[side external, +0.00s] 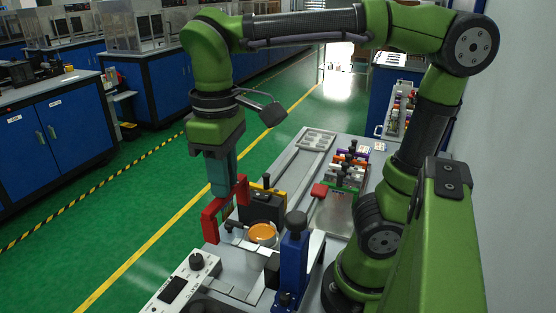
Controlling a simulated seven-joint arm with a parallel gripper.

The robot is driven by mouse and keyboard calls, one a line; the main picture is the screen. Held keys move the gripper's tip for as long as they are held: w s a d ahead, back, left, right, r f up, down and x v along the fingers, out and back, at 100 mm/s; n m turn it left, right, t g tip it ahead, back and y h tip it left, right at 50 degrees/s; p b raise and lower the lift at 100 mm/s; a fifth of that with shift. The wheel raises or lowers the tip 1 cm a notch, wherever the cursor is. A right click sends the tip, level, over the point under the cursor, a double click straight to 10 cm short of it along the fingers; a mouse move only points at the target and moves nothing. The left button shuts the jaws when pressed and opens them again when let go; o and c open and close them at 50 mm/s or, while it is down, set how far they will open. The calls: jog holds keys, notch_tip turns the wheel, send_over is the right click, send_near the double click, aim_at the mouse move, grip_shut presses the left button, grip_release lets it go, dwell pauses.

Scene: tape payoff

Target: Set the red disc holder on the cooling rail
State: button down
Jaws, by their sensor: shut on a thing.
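My gripper (223,193) hangs down at the left of the bench, below the green wrist. It is shut on a red angular frame, which I take to be the red disc holder (210,222). The holder is above the bench's left edge, to the left of a black fixture. The gripper's teal part hides some of the holder, and I cannot make out the fingertips. An orange disc (262,233) lies on the fixture to the right of the holder. A row of coloured holders (350,162) stands farther back on the right; I cannot tell surely whether this is the cooling rail.
A blue upright post (294,255) with a black knob stands right of the orange disc. A white control box (184,284) is at the front left. A grey tray (317,140) lies at the back.

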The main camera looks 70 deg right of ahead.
jog(key=r, duration=0.4)
jog(key=shift+w+d, duration=0.2)
jog(key=shift+d, duration=0.05)
jog(key=w+d+m, duration=0.4)
jog(key=d+m, duration=0.3)
jog(key=d, duration=0.5)
jog(key=w+d+m, duration=0.4)
jog(key=d+m, duration=0.2)
jog(key=d, duration=0.6)
jog(key=s+d+m, duration=0.3)
jog(key=d+m, duration=0.2)
jog(key=d, duration=0.5)
notch_tip(320, 180, down, 24)
jog(key=shift+r, duration=0.25)
jog(key=shift+f, duration=0.35)
jog(key=c, duration=0.9)
grip_release()
jog(key=shift+o, duration=0.5)
